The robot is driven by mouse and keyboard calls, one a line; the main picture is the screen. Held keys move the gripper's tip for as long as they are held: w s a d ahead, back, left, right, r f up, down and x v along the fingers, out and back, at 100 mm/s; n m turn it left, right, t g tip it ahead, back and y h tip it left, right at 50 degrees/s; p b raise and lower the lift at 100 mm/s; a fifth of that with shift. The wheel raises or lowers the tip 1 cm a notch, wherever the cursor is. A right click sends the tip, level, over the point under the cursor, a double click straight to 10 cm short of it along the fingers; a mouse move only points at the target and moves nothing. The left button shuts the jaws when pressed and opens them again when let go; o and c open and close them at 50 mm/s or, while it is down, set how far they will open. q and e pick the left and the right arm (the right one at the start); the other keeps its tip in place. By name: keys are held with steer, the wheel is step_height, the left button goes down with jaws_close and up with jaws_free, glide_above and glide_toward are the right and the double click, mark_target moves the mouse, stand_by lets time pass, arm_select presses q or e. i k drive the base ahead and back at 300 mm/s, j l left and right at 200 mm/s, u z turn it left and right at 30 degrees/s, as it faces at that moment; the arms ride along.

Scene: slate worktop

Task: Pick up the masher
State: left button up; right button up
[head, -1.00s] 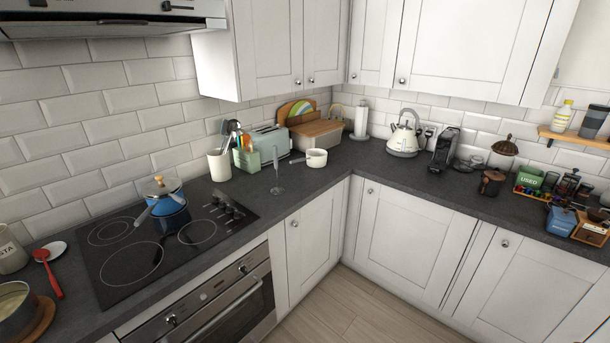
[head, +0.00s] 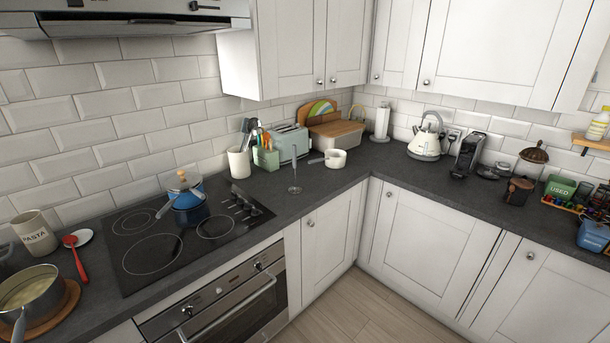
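A thin grey upright utensil (head: 295,176), which looks like the masher, stands on the dark worktop between the hob and the inner corner. Its wider end rests on the worktop and its narrow handle points up. It is small in the picture, so its details are hard to make out. Neither my left nor my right gripper shows in the head view.
The hob (head: 186,238) with a blue pot (head: 187,200) lies to the left of the utensil. A white handled pan (head: 335,158), a green holder (head: 265,157) and a toaster (head: 290,142) stand behind it. The worktop in front of it is clear.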

mark_target(295, 189)
steer(key=i+l+u, duration=0.75)
steer(key=i+l, duration=0.1)
